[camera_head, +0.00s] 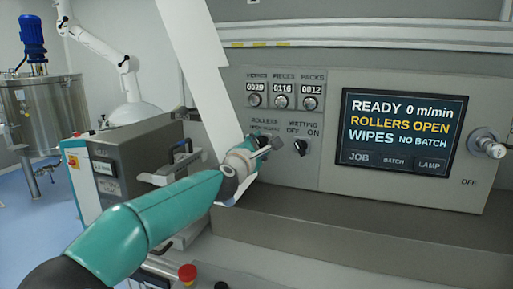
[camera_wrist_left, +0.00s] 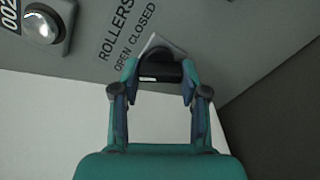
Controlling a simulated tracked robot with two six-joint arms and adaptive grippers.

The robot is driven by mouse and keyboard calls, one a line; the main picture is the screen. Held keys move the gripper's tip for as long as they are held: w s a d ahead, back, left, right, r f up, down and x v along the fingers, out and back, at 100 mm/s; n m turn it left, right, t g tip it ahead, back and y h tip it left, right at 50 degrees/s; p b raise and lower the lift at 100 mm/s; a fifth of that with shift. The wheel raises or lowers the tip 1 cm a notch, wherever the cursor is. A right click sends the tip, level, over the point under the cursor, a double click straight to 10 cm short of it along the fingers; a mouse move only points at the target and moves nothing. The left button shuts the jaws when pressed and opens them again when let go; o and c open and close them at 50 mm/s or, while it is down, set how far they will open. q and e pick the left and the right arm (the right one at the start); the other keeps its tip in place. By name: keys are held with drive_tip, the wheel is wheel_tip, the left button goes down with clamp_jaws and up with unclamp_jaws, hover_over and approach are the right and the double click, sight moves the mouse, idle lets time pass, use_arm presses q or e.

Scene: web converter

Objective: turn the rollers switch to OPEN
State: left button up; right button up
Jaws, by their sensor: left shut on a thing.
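The rollers switch (camera_wrist_left: 160,72) is a black knob on the grey panel, below the printed words ROLLERS and OPEN CLOSED in the left wrist view. My left gripper (camera_wrist_left: 160,80) is shut on this knob, one teal finger on each side. In the head view my left gripper (camera_head: 267,147) reaches the panel and hides most of the switch. I cannot tell exactly which word the knob points to. The screen (camera_head: 405,133) reads READY 0 m/min, ROLLERS OPEN in orange, and WIPES NO BATCH. My right gripper is not in view.
The wetting switch (camera_head: 300,147), marked OFF and ON, is close to the right of my left gripper. Several counters with knobs (camera_head: 283,100) sit above. A white web strip (camera_head: 205,75) runs down behind my gripper. A red button (camera_head: 187,273) is below.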

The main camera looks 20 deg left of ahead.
use_arm(q)
drive_tip(key=shift+d+f, duration=0.1)
drive_tip(key=shift+f, duration=0.3)
drive_tip(key=o, duration=1.1)
drive_tip(key=shift+o, duration=0.2)
drive_tip(key=shift+r, duration=0.15)
drive_tip(key=shift+r, duration=0.1)
drive_tip(key=shift+s, duration=0.15)
drive_tip(key=s, duration=1.1)
drive_tip(key=shift+s+a, duration=0.3)
